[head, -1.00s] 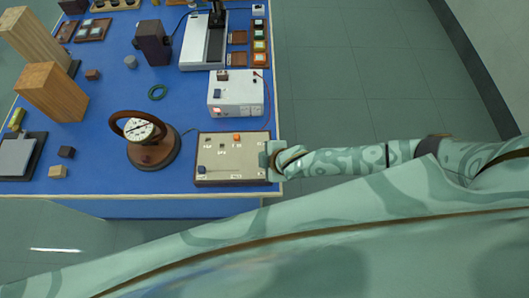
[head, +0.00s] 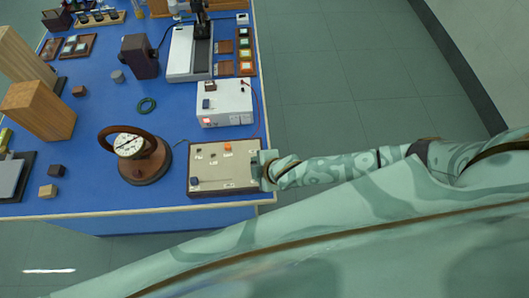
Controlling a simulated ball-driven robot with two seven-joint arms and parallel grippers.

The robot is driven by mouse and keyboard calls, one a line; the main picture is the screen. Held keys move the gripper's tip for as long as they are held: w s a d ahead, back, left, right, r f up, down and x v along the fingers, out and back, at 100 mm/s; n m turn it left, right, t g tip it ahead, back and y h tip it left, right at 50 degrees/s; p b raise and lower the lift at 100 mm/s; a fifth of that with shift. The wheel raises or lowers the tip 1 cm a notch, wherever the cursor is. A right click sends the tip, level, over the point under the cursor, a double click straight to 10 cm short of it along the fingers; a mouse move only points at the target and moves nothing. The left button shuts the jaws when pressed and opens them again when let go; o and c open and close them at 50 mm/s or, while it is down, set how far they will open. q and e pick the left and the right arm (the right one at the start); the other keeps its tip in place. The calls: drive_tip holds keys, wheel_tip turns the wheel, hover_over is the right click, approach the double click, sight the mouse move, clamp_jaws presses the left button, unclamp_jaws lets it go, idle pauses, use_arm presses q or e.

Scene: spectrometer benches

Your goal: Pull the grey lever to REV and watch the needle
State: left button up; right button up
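A flat beige control panel with a dark edge (head: 222,178) lies near the front right corner of the blue bench. Left of the panel, a white dial (head: 129,145) with a dark needle sits in a brown ring on a round wooden base (head: 147,169). My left gripper is not in view.
Behind the panel stands a white box (head: 225,105) with a red light and cables. Right of the bench is open floor.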

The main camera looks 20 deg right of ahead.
drive_tip(key=p+v, duration=0.3)
drive_tip(key=v, duration=1.3)
